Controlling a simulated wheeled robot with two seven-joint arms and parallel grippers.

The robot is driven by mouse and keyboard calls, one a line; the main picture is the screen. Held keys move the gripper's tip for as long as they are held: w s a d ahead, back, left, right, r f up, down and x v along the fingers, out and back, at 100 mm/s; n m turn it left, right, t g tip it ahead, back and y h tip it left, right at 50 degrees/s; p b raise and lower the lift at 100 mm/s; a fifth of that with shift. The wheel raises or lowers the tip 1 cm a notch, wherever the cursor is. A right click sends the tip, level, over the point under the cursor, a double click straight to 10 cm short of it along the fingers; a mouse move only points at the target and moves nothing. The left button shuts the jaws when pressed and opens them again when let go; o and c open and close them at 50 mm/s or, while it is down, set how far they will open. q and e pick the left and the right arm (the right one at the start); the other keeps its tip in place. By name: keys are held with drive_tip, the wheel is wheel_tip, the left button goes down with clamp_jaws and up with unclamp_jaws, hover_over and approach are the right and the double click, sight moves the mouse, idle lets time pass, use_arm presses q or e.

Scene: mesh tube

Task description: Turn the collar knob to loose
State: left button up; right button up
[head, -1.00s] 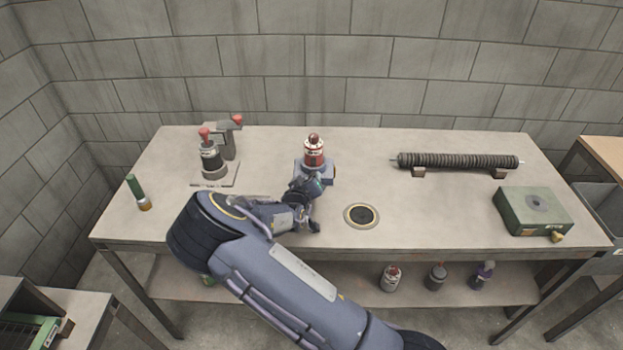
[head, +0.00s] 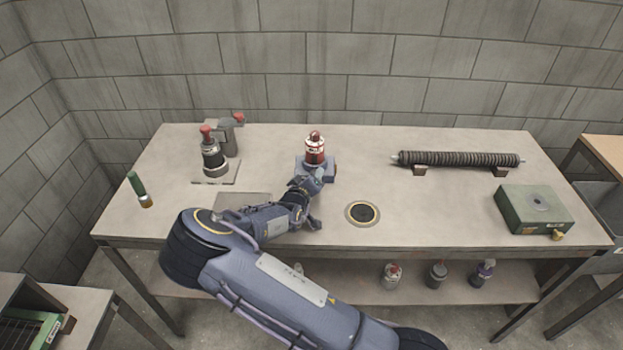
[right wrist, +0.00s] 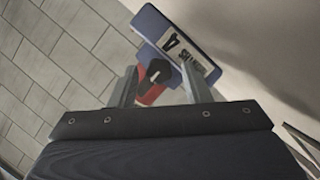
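A blue block stand (head: 327,172) holds an upright red and white bottle-like piece (head: 315,150) near the middle of the table. The right wrist view shows a blue body (right wrist: 160,27) with a white label bearing a dark "4" and small lettering I cannot read. A small knob (right wrist: 158,72), dark with a red part below, shows in front of it; it may be the collar knob. My right gripper (head: 313,183) is at the stand's front. In the wrist view its fingers (right wrist: 160,75) are apart, one on each side of the knob. My left gripper is not in view.
A ribbed dark tube (head: 460,160) lies on two supports at right. A green box (head: 535,208) is at the right edge. A black disc with a yellow ring (head: 362,213) lies right of the gripper. A red-handled clamp device (head: 215,155) and a green cylinder (head: 137,187) are at left.

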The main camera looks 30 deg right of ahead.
drive_tip(key=v, duration=0.8)
drive_tip(key=shift+d+b, duration=0.1)
drive_tip(key=shift+b, duration=0.25)
idle(0.4)
